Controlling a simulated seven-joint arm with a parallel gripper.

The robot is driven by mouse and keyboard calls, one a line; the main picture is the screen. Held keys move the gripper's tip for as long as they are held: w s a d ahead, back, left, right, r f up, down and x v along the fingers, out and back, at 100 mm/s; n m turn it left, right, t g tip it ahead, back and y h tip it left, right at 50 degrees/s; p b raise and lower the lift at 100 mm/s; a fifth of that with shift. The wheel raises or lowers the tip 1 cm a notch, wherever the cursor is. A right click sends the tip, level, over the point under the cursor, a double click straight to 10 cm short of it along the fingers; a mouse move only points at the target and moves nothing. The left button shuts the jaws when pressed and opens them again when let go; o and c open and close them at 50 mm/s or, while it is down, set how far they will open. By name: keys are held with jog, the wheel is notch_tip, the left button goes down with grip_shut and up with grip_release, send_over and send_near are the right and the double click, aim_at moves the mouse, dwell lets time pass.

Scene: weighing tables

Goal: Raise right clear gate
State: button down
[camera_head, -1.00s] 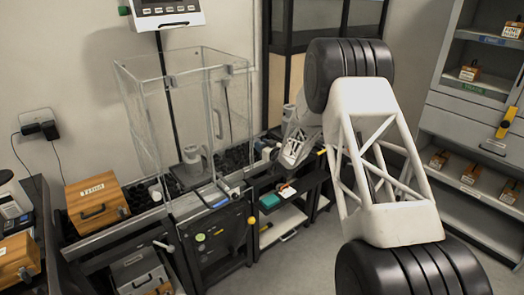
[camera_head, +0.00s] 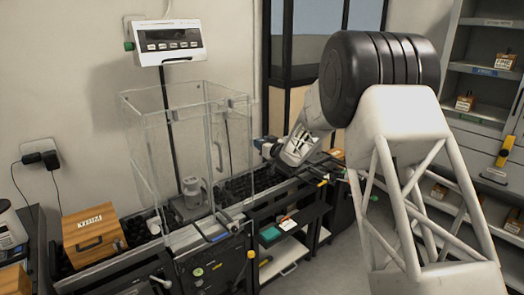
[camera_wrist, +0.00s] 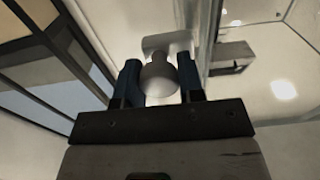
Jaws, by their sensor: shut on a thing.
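A clear box-like enclosure (camera_head: 150,135) stands on the dark bench, with thin clear edges. Its right clear gate (camera_head: 238,140) is the panel on the side toward my arm. In the wrist view, my gripper (camera_wrist: 160,80) is shut on a pale round knob (camera_wrist: 158,77), one dark blue finger on each side. The knob sits on a pale mount beside a vertical frame edge. The gate's lower edge is too small to make out, so I cannot tell its height.
A grey weight (camera_head: 192,190) stands inside the enclosure. A display unit (camera_head: 168,42) hangs above it. A wooden box (camera_head: 92,232) sits at the left of the bench. Shelves (camera_head: 490,75) stand at the far right.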

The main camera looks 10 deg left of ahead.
dwell(0.3)
jog(key=c, duration=1.1)
grip_release()
jog(key=shift+o, duration=0.2)
jog(key=shift+s+d, duration=0.1)
jog(key=v, duration=0.7)
jog(key=shift+s+d, duration=0.2)
jog(key=shift+r, duration=0.15)
